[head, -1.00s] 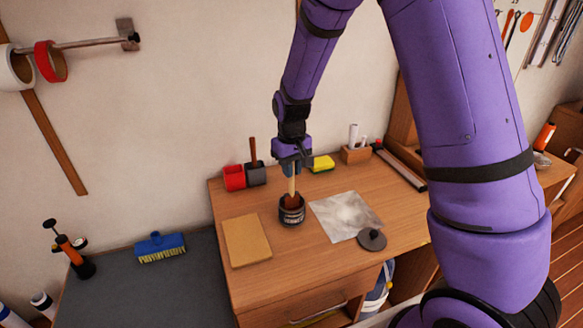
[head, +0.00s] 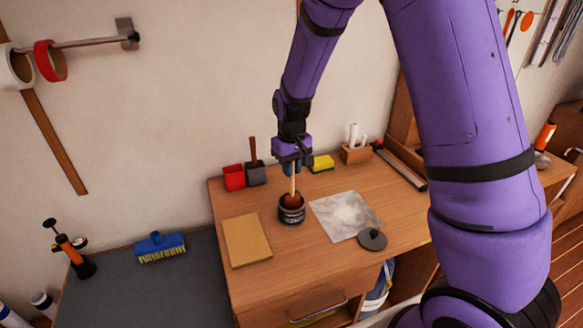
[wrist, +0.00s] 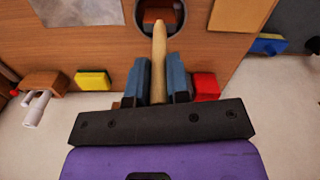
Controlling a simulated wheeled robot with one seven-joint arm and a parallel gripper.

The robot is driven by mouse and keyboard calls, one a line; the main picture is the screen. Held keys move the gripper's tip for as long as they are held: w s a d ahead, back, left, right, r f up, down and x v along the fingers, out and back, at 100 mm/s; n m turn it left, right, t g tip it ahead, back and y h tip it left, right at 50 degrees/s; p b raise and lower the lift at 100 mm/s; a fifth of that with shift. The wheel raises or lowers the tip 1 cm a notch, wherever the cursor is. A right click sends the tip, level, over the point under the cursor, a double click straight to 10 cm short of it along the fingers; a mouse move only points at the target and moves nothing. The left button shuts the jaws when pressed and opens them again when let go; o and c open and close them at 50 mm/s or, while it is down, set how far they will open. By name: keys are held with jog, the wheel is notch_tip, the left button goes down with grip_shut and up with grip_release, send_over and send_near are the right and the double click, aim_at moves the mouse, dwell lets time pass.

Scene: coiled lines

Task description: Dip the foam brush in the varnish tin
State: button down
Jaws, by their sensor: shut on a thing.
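The foam brush has a pale wooden handle (head: 292,184), which also shows in the wrist view (wrist: 158,62). My gripper (head: 291,168) is shut on the upper handle, and its blue-grey fingers (wrist: 161,82) flank it in the wrist view. The brush hangs nearly upright over the dark, open varnish tin (head: 291,214) on the wooden desk. Its lower end is at the tin's mouth, where reddish brown shows within the rim (wrist: 139,22). I cannot tell how deep the foam sits or where the varnish surface lies.
A tan sheet (head: 247,239) lies left of the tin. A grey-white sheet (head: 345,214) and a dark round lid (head: 372,239) lie to its right. Behind stand red (head: 234,177) and grey (head: 256,174) holders, a yellow sponge (head: 321,163) and a wooden block (head: 355,153).

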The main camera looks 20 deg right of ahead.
jog(key=shift+r, duration=3.4)
